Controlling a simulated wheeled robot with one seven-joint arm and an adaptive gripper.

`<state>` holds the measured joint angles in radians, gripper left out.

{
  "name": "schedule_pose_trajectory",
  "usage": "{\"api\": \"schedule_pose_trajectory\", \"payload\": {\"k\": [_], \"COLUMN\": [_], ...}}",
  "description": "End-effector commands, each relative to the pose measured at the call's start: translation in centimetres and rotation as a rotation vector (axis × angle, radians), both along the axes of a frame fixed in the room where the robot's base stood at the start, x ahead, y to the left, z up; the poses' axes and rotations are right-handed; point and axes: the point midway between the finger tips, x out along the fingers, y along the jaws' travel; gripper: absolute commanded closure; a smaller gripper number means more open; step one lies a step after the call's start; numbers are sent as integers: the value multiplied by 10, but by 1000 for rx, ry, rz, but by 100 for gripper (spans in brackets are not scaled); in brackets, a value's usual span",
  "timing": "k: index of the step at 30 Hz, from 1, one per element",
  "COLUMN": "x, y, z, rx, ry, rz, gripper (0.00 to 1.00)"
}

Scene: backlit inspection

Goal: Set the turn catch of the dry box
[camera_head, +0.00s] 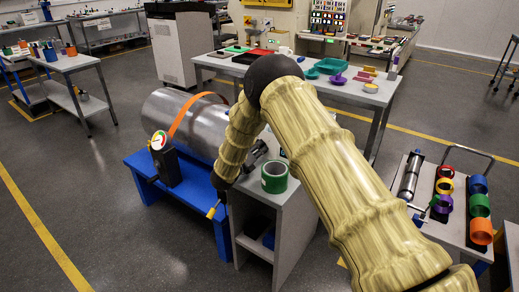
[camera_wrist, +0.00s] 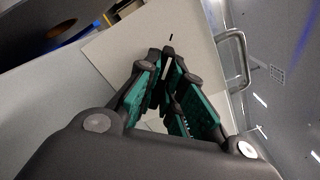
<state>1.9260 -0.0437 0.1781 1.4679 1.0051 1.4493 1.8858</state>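My gripper (camera_wrist: 180,62) fills the middle of the wrist view, with dark fingers and green pads. The fingertips look close together, and I cannot tell if a gap remains between them. Beyond the tips is a pale grey panel (camera_wrist: 112,48) with a short black mark (camera_wrist: 170,37) and a bent metal handle (camera_wrist: 234,58) at its right. I cannot tell if this panel is the dry box or if the mark is its catch. In the head view my forearm points down beside a grey cabinet (camera_head: 293,228), near a small yellow-tipped piece (camera_head: 212,212). No dry box is clearly identifiable there.
A blue stand (camera_head: 205,202) holds a metal cylinder (camera_head: 190,122) and a gauge (camera_head: 158,140) to the left. A green tape roll (camera_head: 274,177) sits on the cabinet. A cart (camera_head: 462,233) with coloured rings stands right. Floor is clear at front left.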

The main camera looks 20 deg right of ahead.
Motion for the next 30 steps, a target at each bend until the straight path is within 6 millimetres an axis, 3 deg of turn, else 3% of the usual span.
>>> {"api": "schedule_pose_trajectory", "payload": {"k": [14, 30], "x": [0, 0], "y": [-1, -1], "z": [-4, -8], "rx": [35, 292], "ry": [-43, -369], "rz": [-1, -2], "gripper": [100, 100]}}
